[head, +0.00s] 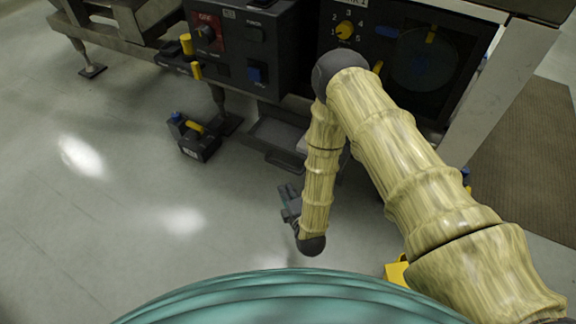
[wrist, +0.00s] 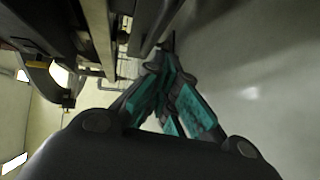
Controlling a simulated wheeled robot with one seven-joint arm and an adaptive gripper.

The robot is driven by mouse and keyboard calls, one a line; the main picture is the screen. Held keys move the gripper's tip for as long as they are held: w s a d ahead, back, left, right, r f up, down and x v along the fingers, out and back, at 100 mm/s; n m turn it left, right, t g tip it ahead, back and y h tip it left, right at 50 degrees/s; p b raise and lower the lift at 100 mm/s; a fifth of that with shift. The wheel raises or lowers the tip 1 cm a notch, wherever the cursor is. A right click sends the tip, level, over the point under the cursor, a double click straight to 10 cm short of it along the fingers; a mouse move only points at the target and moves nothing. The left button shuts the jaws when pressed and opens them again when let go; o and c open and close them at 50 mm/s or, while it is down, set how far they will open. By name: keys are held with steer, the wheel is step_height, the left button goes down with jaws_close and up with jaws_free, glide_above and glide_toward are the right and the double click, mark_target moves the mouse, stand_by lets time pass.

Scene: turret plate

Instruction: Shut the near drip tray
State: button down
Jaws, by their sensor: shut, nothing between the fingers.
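A grey drip tray (head: 275,137) sticks out low beneath the dark control cabinet in the head view, with a handle-like bar along its front edge. My arm hides its right part. My gripper (head: 289,203) is low over the floor, nearer to me than the tray, with a visible gap between them in the picture. In the wrist view my gripper (wrist: 168,50) shows teal pads on its fingers; the fingers are together and hold nothing. Dark long edges run beside the fingertips there; I cannot tell which of them belongs to the tray.
A dark box with a yellow handle (head: 195,136) stands on the floor left of the tray. The control cabinet (head: 255,50) with knobs rises above the tray. A yellow object (head: 397,270) lies near my base. The floor at left is clear.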

mark_target(286, 167)
step_height(286, 167, up, 3)
steer(key=s+d+t, duration=0.1)
steer(key=s+t, duration=0.2)
steer(key=b+x, duration=0.2)
steer(key=x, duration=0.1)
steer(key=d+b+x, duration=0.1)
steer(key=b+x, duration=0.1)
steer(key=x, duration=0.2)
steer(key=d+f+b+x, duration=0.1)
steer(key=x, duration=0.3)
steer(key=shift+w+a+b, duration=0.1)
steer(key=shift+w+b, duration=0.3)
steer(key=shift+w+d+r+b, duration=0.15)
steer(key=shift+w+d+b, duration=0.25)
steer(key=shift+w, duration=0.4)
steer(key=shift+w+d, duration=0.25)
steer(key=shift+w, duration=0.1)
steer(key=w+d, duration=0.2)
steer(key=w, duration=0.1)
steer(key=w+d+p, duration=0.1)
steer(key=w+d, duration=0.1)
steer(key=w, duration=0.1)
steer(key=w+d, duration=0.2)
steer(key=w, duration=0.2)
steer(key=shift+d, duration=0.25)
steer(key=shift+w+d+r, duration=0.15)
steer(key=shift+w+d, duration=0.15)
steer(key=shift+w, duration=0.15)
